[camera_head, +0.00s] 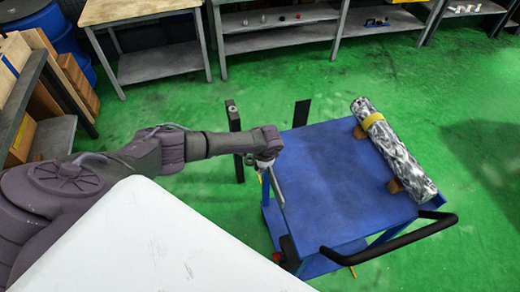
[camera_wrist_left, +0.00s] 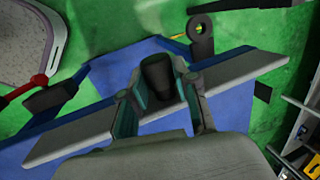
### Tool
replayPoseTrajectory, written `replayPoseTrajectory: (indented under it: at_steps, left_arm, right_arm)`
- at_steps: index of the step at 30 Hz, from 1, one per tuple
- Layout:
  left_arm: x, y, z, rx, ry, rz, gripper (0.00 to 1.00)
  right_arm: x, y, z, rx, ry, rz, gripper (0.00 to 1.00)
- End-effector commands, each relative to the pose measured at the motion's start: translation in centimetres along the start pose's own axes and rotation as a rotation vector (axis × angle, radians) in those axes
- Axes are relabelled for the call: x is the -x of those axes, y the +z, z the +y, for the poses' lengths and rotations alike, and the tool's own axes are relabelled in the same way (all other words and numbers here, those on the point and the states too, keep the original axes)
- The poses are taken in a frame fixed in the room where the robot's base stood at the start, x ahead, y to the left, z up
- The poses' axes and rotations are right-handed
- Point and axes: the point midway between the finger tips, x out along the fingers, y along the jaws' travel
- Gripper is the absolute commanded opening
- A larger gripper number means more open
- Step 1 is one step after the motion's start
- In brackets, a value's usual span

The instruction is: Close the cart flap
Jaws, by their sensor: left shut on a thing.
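The cart (camera_head: 335,185) has a flat blue top and stands on the green floor. The cart flap (camera_head: 279,190) shows as a narrow grey strip at the left edge of the top, seen nearly edge-on. In the left wrist view the flap (camera_wrist_left: 75,138) is a long grey panel crossing the picture at a slant. My left gripper (camera_head: 266,160) reaches the flap from the left. In the wrist view its fingers (camera_wrist_left: 160,98) are shut on the flap, with a dark rounded piece between them. The fingers hide part of the panel. My right gripper is out of view.
A metallic roll with a yellow band (camera_head: 388,140) rests in brown supports on the cart's right side. A black push handle (camera_head: 390,240) curves along the near side. Workbenches (camera_head: 285,35) line the back; floor between is clear.

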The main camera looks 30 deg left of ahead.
Motion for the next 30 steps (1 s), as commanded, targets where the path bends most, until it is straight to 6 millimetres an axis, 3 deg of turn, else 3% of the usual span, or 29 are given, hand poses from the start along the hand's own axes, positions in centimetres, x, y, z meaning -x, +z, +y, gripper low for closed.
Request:
replayPoseTrajectory:
  at_steps: [1, 5, 17, 20, 30]
  left_arm:
    - [0.0, 0.0, 0.0, -0.001, -0.001, 0.001, 0.33]
    - [0.0, 0.0, 0.0, -0.001, -0.001, 0.001, 0.55]
    - [0.5, 0.0, -0.1, 0.000, 0.000, 0.002, 0.55]
    - [1.8, -0.1, 0.0, 0.000, 0.001, 0.004, 0.55]
    - [8.9, -0.1, 0.0, -0.001, -0.001, 0.004, 0.55]
  right_arm:
    - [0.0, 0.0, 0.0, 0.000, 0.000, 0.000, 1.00]
    - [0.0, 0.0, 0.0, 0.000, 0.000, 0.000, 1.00]
    - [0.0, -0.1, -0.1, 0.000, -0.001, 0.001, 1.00]
    - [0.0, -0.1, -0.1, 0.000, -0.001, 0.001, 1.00]
    - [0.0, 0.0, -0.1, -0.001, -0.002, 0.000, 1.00]
